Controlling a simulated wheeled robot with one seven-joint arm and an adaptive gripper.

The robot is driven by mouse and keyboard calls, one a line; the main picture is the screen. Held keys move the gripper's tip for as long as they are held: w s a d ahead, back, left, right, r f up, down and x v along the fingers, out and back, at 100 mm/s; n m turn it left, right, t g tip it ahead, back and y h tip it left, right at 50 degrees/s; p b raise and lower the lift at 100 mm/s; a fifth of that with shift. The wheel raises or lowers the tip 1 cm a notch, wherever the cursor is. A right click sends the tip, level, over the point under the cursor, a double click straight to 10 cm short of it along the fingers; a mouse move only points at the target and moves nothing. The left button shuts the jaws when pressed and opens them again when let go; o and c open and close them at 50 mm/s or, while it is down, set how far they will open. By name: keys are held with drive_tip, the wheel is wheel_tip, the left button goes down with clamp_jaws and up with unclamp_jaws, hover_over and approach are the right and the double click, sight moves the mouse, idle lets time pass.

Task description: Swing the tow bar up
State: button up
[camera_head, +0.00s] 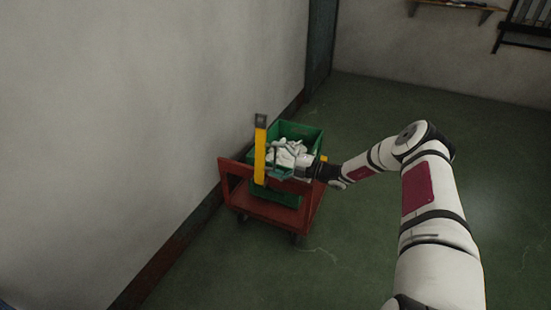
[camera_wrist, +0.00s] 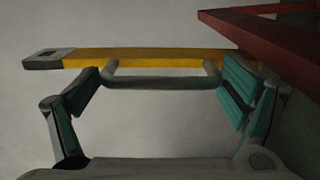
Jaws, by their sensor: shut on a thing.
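The yellow tow bar (camera_head: 260,155) stands about upright at the near end of the red cart (camera_head: 237,170). Its tip is grey with a slot. In the wrist view the tow bar (camera_wrist: 150,57) runs across the picture, and a grey grip handle (camera_wrist: 160,83) sits on its near side. My gripper (camera_head: 292,173) is at the bar's right side. In the wrist view my gripper (camera_wrist: 162,88) has its teal pads at the two ends of the handle, shut on it.
A green crate (camera_head: 312,133) with white socks (camera_head: 288,153) stands on the cart, close to my gripper. The grey wall (camera_head: 130,120) is close on the cart's left. Green floor (camera_head: 400,110) is open behind and to the right. A shelf (camera_head: 455,5) hangs far back.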

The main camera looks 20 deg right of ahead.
drive_tip(key=shift+w+d+f+m, duration=0.1)
drive_tip(key=shift+w+d+m, duration=0.1)
drive_tip(key=shift+m, duration=0.1)
drive_tip(key=o, duration=1.4)
drive_tip(key=shift+f, duration=0.1)
drive_tip(key=shift+d, duration=0.1)
drive_tip(key=shift+s+d, duration=0.15)
drive_tip(key=shift+d, duration=0.1)
drive_tip(key=v, duration=1.1)
drive_tip(key=shift+s, duration=0.15)
drive_tip(key=shift+a+r, duration=0.1)
drive_tip(key=shift+r, duration=0.2)
